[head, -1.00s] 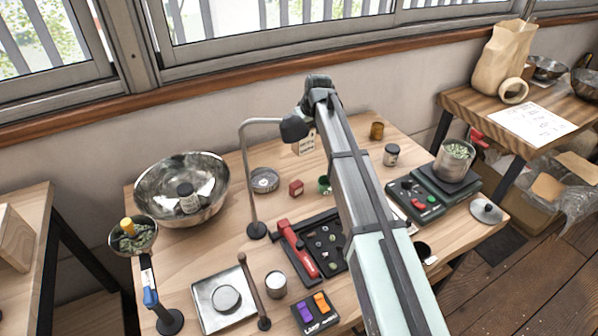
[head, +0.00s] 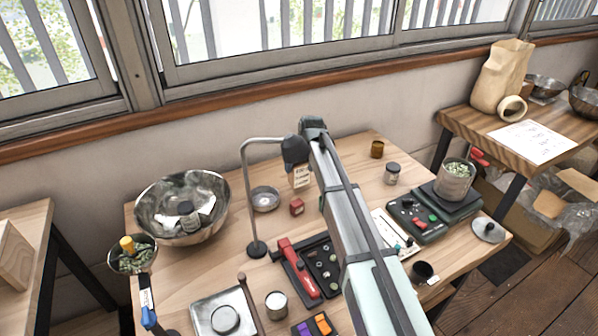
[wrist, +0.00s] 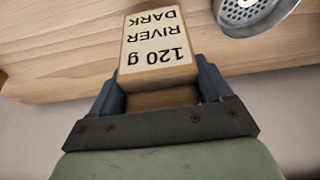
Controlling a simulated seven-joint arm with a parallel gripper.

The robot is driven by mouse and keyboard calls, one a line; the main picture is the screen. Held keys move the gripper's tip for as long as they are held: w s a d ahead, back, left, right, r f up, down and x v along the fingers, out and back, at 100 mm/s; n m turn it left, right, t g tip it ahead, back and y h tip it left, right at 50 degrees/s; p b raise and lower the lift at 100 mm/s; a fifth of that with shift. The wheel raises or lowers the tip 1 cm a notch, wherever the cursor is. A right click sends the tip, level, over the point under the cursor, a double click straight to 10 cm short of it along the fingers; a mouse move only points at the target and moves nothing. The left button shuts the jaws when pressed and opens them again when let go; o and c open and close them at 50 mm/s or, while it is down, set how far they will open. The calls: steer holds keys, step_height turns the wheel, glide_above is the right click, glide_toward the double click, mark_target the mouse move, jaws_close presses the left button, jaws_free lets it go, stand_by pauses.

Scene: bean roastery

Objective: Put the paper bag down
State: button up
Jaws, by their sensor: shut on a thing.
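The paper bag (head: 301,178) is small and brown with a pale label. In the wrist view the bag (wrist: 158,50) sits between the two dark blue fingers, its label reading "120 g RIVER DARK" upside down. My gripper (wrist: 160,85) is shut on it. In the head view my gripper (head: 297,160) is partly hidden by my own arm and holds the bag over the back part of the wooden table (head: 345,150). I cannot tell whether the bag's base touches the tabletop.
A perforated metal dish (head: 264,199) and a curved metal stand (head: 247,200) are left of the bag. A red cube (head: 297,207) is just in front. A steel bowl (head: 160,215) stands farther left. A brown cup (head: 377,149) and dark-lidded jar (head: 392,174) are right.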

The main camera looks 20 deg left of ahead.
mark_target(299, 171)
steer(key=shift+f, duration=1.6)
steer(key=shift+f, duration=0.15)
steer(key=o, duration=1)
steer(key=shift+o, duration=0.2)
steer(key=v, duration=1.2)
